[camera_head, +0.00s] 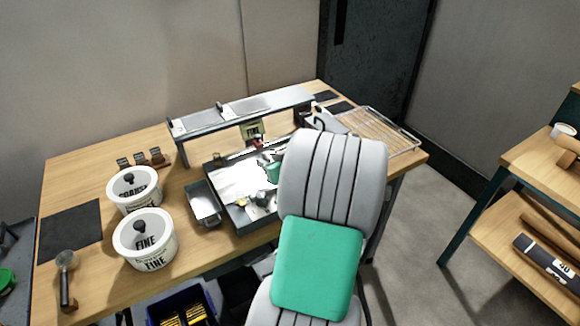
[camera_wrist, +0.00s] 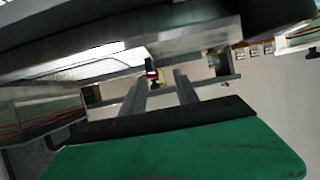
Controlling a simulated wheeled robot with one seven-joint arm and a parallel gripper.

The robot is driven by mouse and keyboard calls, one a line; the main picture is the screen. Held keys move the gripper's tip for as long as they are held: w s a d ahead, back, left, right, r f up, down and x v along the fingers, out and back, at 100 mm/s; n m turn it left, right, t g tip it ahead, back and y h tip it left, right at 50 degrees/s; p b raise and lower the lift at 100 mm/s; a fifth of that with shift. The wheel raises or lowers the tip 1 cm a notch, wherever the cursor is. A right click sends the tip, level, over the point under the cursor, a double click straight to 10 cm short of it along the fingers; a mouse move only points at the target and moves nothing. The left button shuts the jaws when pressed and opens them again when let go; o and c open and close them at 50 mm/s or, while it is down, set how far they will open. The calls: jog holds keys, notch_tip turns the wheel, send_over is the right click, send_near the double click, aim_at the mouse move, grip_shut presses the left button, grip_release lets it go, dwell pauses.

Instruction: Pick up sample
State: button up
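No object is plainly marked as the sample. A small red and dark item (camera_head: 257,143) stands by the back of the dark tray (camera_head: 243,219), below a yellowish label. In the wrist view a small red and dark item (camera_wrist: 152,74) shows between and beyond my fingertips; it looks like the same one. My gripper (camera_wrist: 160,80) has its two grey fingers apart, with a visible gap and nothing held. I cannot tell its exact distance from the red item. In the head view my arm covers the tray's right side and most of my gripper.
A grey shelf (camera_head: 240,108) spans the back of the wooden table. Two white lidded tubs (camera_head: 152,257) and a metal pan (camera_head: 205,212) stand left of the tray. A wire rack (camera_head: 378,129) lies at the right. In the wrist view large surfaces crowd the top and left.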

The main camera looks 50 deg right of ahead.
aim_at(263, 153)
jog(key=shift+w+d+f+h, duration=0.1)
jog(key=shift+d+f+h, duration=0.05)
jog(key=shift+d, duration=0.35)
jog(key=shift+w+d+f+h, duration=0.1)
jog(key=shift+d+h, duration=0.05)
jog(key=shift+d, duration=0.35)
jog(key=x, duration=0.2)
jog(key=p+x, duration=0.1)
jog(key=x, duration=0.3)
jog(key=shift+w+a+r, duration=0.15)
jog(key=shift+w+a, duration=0.05)
jog(key=shift+w, duration=0.25)
jog(key=shift+m, duration=0.3)
jog(key=shift+c, duration=0.2)
grip_shut()
